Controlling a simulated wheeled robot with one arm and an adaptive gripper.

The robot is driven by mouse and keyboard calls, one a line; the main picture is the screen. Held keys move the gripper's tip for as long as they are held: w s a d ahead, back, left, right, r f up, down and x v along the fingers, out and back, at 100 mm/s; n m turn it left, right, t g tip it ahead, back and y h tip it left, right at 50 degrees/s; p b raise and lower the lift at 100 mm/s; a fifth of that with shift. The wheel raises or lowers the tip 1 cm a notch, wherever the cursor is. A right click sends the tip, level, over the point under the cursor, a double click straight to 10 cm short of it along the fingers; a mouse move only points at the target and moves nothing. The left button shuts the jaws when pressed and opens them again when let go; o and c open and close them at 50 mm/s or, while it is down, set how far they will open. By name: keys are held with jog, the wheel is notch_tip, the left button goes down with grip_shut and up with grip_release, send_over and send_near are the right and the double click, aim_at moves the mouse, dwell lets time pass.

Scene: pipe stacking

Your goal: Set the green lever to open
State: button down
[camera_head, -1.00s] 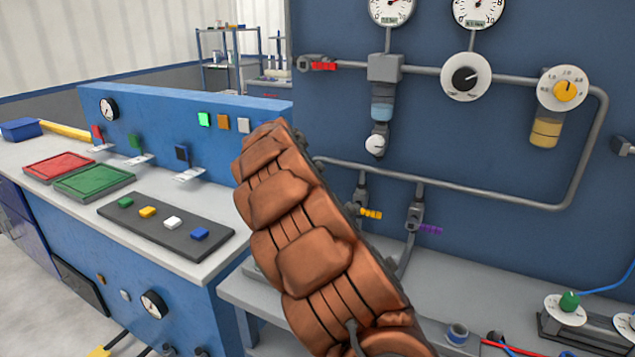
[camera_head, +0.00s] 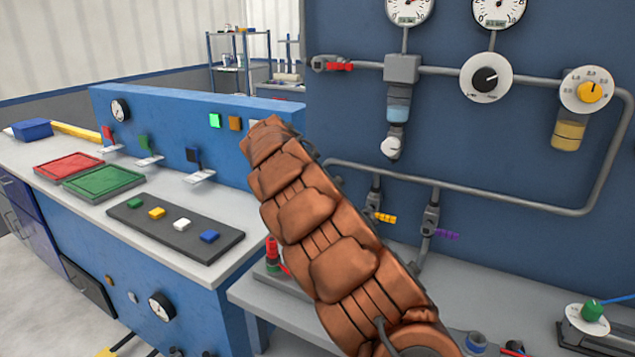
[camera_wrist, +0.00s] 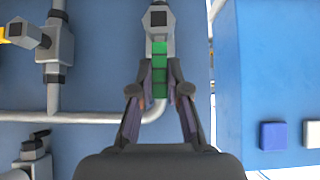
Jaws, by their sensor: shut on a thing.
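The green lever (camera_wrist: 159,67) is on a grey valve (camera_wrist: 159,18) in the wrist view and points down in the picture, above a bend of the grey pipe. My gripper (camera_wrist: 160,88) is shut on the lower part of the lever, with a dark finger on each side. In the head view my orange-brown arm hides both this lever and my gripper.
Valves with a yellow lever (camera_head: 384,218) and a purple lever (camera_head: 447,235) are right of my arm. A red-handled valve (camera_head: 340,67) is higher up. The left bench has a separate green switch (camera_head: 145,143) and several coloured buttons. A blue button (camera_wrist: 272,135) is right of my gripper.

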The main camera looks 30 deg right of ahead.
jog(key=c, duration=1.1)
grip_release()
jog(key=shift+c, duration=0.2)
jog(key=v, duration=1.2)
jog(key=shift+w, duration=0.1)
